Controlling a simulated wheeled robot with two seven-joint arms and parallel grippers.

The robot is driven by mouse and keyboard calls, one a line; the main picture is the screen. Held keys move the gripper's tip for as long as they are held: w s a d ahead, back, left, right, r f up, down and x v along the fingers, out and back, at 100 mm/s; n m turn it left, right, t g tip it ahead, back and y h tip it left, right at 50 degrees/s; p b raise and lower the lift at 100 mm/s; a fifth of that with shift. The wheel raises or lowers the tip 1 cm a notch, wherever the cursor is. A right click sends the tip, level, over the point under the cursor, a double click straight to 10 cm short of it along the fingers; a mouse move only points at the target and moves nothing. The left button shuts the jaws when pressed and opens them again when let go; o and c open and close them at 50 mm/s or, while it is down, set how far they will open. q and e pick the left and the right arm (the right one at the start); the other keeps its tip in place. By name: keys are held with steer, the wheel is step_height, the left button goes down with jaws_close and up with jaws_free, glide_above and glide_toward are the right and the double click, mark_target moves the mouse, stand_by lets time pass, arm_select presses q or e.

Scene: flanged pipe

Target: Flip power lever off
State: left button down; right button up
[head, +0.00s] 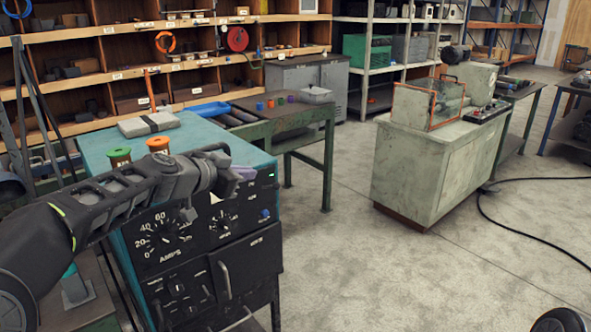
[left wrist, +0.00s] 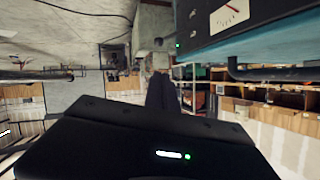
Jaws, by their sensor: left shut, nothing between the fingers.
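The power unit (head: 262,197) has a teal top and a black front panel with an AMPS dial (head: 163,239), a smaller dial and several knobs and switches. It also shows upside down at the upper right of the left wrist view (left wrist: 215,42). My left gripper (head: 238,173) is shut and empty, in front of the panel's upper part; I cannot tell if it touches it. In the left wrist view its dark fingers (left wrist: 162,92) are together. I cannot make out the power lever for certain; my arm covers part of the panel. My right gripper is not in view.
Two spools, one green (head: 119,157) and one orange (head: 158,144), and a grey bundle (head: 148,123) sit on the unit's top. A green roller table (head: 290,117) stands behind. A pale machine cabinet (head: 430,165) stands to the right. The floor between is clear.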

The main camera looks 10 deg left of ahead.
mark_target(270, 187)
arm_select(q)
steer(key=d+m, duration=0.1)
steer(key=m, duration=0.1)
steer(key=d+r+m+h, duration=0.1)
steer(key=m, duration=0.1)
steer(key=shift+s+d+m, duration=0.1)
steer(key=shift+d+m, duration=0.05)
steer(key=shift+m, duration=0.15)
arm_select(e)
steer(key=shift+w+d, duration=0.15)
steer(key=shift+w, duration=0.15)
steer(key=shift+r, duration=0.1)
